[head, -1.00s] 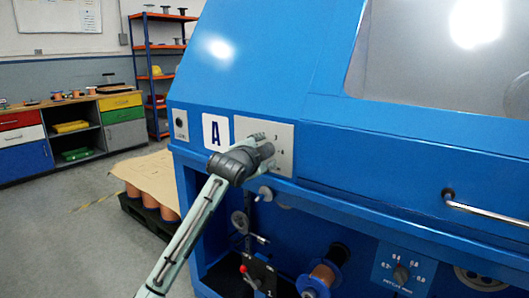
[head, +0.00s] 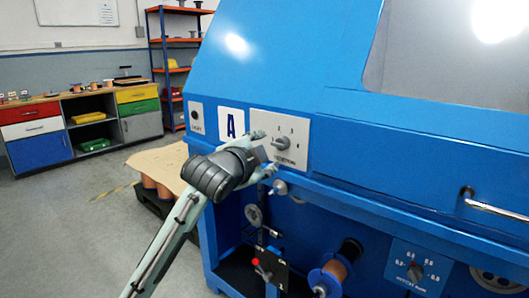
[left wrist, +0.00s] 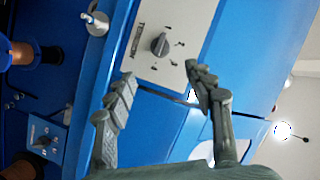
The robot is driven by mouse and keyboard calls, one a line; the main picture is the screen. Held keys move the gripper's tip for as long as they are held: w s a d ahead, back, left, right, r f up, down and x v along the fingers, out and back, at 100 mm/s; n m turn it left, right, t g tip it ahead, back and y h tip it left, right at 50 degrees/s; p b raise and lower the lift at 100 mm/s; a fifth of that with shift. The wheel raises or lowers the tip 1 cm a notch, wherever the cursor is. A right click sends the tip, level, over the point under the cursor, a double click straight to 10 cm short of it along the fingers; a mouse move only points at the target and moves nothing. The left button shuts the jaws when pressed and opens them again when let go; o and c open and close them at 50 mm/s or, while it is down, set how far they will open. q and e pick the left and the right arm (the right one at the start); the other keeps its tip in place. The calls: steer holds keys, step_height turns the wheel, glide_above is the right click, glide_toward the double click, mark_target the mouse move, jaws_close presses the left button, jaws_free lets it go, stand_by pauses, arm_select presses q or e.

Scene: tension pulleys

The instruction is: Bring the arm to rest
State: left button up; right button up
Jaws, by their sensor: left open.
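My left arm comes in from the lower left in the head view. Its gripper (head: 266,153) is at the machine's front panel, next to the white dial plate (head: 298,130). The gripper is open and empty. In the left wrist view the two fingers (left wrist: 158,95) stand wide apart, with the grey selector knob (left wrist: 160,44) on its plate beyond the tips. My right gripper is in neither view.
The blue machine (head: 400,140) fills the right side, with a handle bar (head: 497,209), a copper spool (head: 340,265) and a red-tipped lever (head: 259,265) below the panel. A pallet (head: 155,165) with spools stands left. Open floor (head: 70,215) lies at lower left.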

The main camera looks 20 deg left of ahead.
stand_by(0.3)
arm_select(q)
steer(key=s+a+f+n+g, duration=0.1)
steer(key=s+f+n+g, duration=0.15)
steer(key=f, duration=1.05)
steer(key=s+a+f+n+g+y, duration=0.1)
steer(key=s+a+f+n+g, duration=0.15)
steer(key=f, duration=1.05)
steer(key=s+a+f+n+g, duration=0.15)
steer(key=s+f, duration=0.25)
steer(key=f, duration=0.9)
steer(key=s+f+n+g, duration=0.4)
steer(key=s+f+g, duration=0.3)
steer(key=s+f, duration=1.8)
steer(key=s, duration=0.4)
steer(key=shift+a+f, duration=0.35)
